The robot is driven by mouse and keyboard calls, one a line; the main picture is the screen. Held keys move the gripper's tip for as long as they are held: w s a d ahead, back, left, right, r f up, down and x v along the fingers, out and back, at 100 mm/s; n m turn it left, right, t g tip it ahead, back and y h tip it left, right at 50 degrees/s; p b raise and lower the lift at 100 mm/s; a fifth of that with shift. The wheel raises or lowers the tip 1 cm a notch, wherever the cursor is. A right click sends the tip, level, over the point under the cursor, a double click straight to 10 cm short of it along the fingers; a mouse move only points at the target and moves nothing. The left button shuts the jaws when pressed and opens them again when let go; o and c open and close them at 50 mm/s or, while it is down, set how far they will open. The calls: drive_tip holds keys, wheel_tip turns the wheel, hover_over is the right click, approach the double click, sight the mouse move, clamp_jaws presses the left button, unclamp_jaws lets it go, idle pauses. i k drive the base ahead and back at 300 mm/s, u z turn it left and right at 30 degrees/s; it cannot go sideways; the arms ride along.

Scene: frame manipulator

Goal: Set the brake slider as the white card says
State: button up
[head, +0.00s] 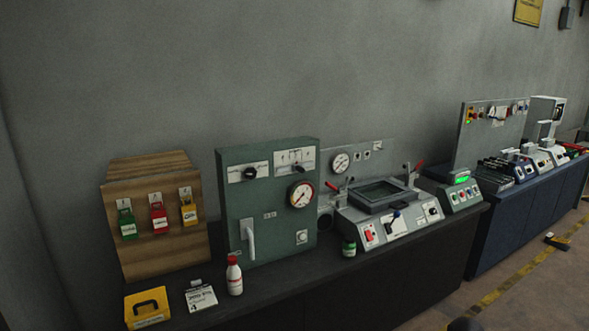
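A white card (201,297) lies on the dark bench (290,298) near its front left, with black print too small to read surely; a 4 seems to stand at its bottom. I cannot tell which control is the brake slider. The green cabinet (275,225) has a white plate with a black knob (249,173) and another plate with small levers (295,160). The grey console (370,226) to its right has a white plate with a dark blue-black handle (394,222). No label on these is legible. My gripper is not in view.
A red-capped white bottle (234,275) and a yellow box (147,308) flank the card. A small green jar (349,247) stands before the console. A wooden board (157,210) holds green, red and yellow tags. A blue bench (525,205) stands right; floor (440,310) shows in front.

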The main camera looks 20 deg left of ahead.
sight(297, 167)
drive_tip(key=u, duration=0.45)
drive_tip(key=i, duration=0.85)
drive_tip(key=u, duration=0.55)
